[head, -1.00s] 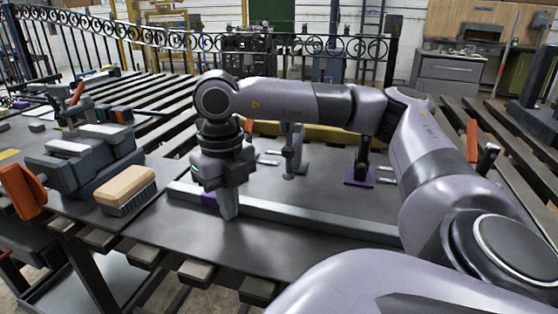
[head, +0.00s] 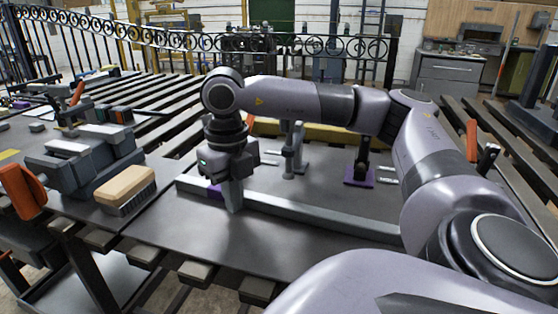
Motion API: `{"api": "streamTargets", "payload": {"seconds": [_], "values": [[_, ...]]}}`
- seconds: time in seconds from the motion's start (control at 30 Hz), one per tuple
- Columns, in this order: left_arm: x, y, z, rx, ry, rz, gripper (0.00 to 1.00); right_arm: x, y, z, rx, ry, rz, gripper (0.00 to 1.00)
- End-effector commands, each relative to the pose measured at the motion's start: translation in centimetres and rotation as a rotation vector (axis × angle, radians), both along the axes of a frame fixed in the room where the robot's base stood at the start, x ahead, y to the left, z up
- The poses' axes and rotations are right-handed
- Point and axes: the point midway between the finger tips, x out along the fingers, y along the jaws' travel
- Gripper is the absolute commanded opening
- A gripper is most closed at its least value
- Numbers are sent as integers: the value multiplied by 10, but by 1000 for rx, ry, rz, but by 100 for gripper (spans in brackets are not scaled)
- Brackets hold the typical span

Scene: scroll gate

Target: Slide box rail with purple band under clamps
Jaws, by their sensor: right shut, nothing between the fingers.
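The grey box rail (head: 300,215) lies on the dark table plate, running from the left toward the lower right, where my arm hides its far end. Its purple band (head: 215,191) shows near the left end, partly behind my right gripper. My right gripper (head: 234,201) points down, shut and empty, its fingertips against or very close to the near side of the rail just right of the band. A grey clamp (head: 293,155) stands behind the rail. A second, dark clamp on a purple base (head: 359,177) stands farther right. My left gripper is out of view.
Bare plate lies in front of the rail and between rail and clamps. Slats surround the plate.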

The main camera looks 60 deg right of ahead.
Motion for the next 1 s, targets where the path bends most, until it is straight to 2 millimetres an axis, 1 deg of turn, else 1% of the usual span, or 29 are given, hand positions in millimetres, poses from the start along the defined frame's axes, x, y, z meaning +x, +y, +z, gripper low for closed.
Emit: {"api": "streamTargets", "payload": {"seconds": [0.23, 0.37, 0.83, 1.0], "values": [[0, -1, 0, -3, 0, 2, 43, 1, -5, 0, -1, -1, -1, 0], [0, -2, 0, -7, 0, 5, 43, 1, -4, 0, -1, -1, 0, 0], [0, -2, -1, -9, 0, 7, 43, -4, 16, 0, 0, 0, 2, 0], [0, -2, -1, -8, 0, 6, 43, -6, 20, 0, 0, 0, 1, 0]]}}
